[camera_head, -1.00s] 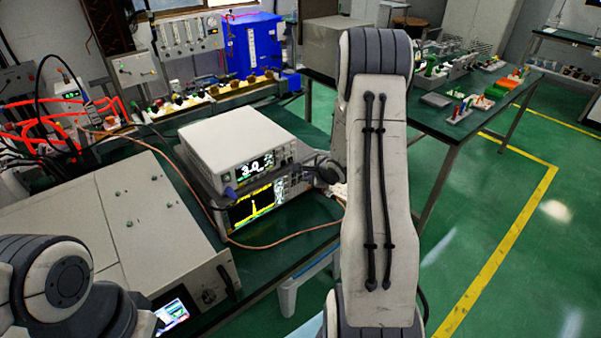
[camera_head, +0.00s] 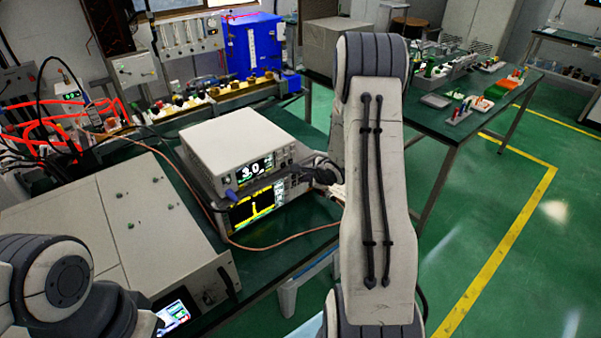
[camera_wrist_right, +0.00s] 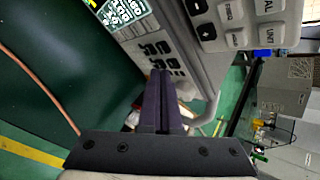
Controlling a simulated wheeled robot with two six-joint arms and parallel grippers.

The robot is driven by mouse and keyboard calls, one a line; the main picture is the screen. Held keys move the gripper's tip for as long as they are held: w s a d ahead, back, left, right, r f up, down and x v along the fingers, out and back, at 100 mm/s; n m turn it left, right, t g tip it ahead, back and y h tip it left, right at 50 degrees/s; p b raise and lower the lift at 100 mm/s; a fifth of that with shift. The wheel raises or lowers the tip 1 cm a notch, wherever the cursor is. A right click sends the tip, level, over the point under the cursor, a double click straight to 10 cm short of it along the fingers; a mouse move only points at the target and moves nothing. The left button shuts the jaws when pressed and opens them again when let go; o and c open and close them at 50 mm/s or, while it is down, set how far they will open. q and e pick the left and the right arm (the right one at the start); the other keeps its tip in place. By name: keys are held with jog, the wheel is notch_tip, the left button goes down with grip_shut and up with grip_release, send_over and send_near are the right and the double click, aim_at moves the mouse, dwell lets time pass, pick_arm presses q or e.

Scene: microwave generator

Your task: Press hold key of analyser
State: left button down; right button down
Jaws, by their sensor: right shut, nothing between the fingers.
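The analyser (camera_head: 258,204) is the lower of two stacked instruments on the green table, with a yellow trace on its screen. Its screen edge (camera_wrist_right: 122,12) and small dark keys (camera_wrist_right: 158,48) show in the right wrist view; the labels of these keys are too small to read. My right gripper (camera_head: 308,172) is at the right end of the analyser's front. In the right wrist view, the right gripper (camera_wrist_right: 160,74) is shut and empty, its tips over the lower keys. Contact cannot be told, and the fingers hide part of the panel. My left gripper is out of view.
A white instrument reading 3.0 (camera_head: 226,142) sits on the analyser; its larger keys (camera_wrist_right: 225,14) are close beside the right fingers. A copper-coloured cable (camera_head: 282,241) runs in front. A large grey unit (camera_head: 135,215) stands at the left.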

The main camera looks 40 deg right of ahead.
jog(key=shift+w+p, duration=0.4)
jog(key=shift+w, duration=0.15)
dwell(0.6)
jog(key=shift+s, duration=0.15)
jog(key=shift+s+p, duration=0.4)
jog(key=shift+s, duration=0.3)
jog(key=shift+s+d+p, duration=0.2)
jog(key=shift+s+p, duration=0.5)
jog(key=shift+s, duration=1.8)
